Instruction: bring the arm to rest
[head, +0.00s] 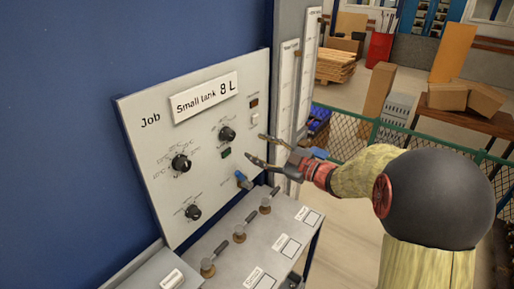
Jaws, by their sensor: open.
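My gripper (262,150) is open and empty in the head view. Its two fingers point left toward the grey control panel (150,145). The fingertips appear in front of the panel's right edge; I cannot tell the exact gap. My arm (435,195) comes in from the lower right, with its wrist bent toward the panel. A sign (205,98) reads "Small tank 8 L".
A sloping bench (270,240) with several lever taps (239,234) lies below the gripper. Tall gauge panels (287,95) stand behind it. A green mesh fence (350,135) runs behind the arm. Boxes on a table (470,98) and stacked wood (336,66) are farther back.

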